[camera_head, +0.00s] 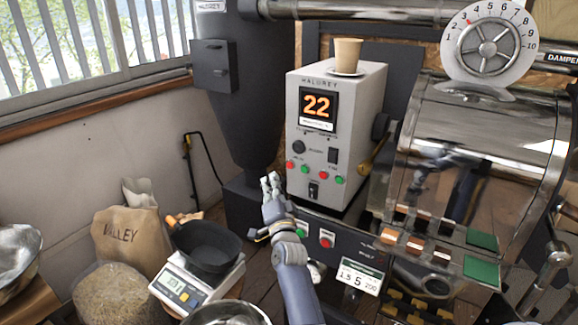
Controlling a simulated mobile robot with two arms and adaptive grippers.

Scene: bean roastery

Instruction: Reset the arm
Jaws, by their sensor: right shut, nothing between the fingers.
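My right gripper (270,183) shows in the head view, its arm coming up from the bottom middle. It is shut and empty, fingers pointing up. In the picture it lies just left of the lower corner of the grey control box (345,95), which has a lit display reading 22. I cannot tell how far apart they are. My left gripper is out of view.
A paper cup (347,54) stands on a saucer on the control box. A black pan (207,246) sits on a white scale (176,286) at lower left, near a sack (128,240). A metal bowl (226,312) is at the bottom edge. The shiny roaster drum (470,150) fills the right.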

